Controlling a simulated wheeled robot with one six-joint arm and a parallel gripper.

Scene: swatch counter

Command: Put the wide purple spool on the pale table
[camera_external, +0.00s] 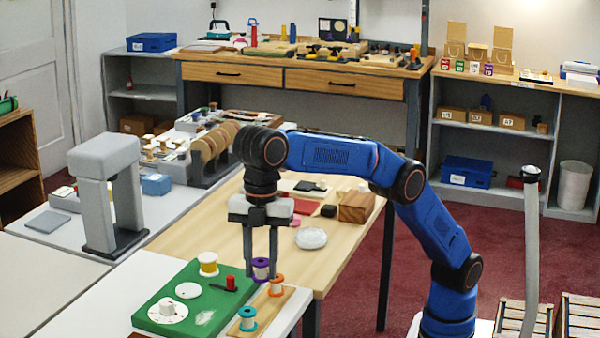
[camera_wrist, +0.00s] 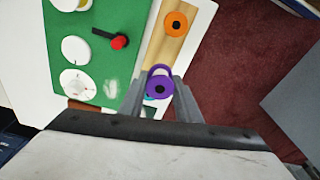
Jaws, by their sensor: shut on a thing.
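The purple spool (camera_external: 261,268) is between the fingers of my gripper (camera_external: 260,274), which is shut on it. In the wrist view the purple spool (camera_wrist: 159,88) shows end-on between the fingertips. It is close to the wooden strip with the orange spool (camera_external: 276,285) and the teal spool (camera_external: 247,318); I cannot tell whether it touches the strip. In the wrist view it hides most of the teal spool. A pale wooden table (camera_external: 190,240) stands behind, and a white table (camera_external: 45,285) is at the left.
A glass dish (camera_external: 311,238) and a wooden block (camera_external: 355,206) are on the wooden table. A grey press (camera_external: 108,190) stands at the left.

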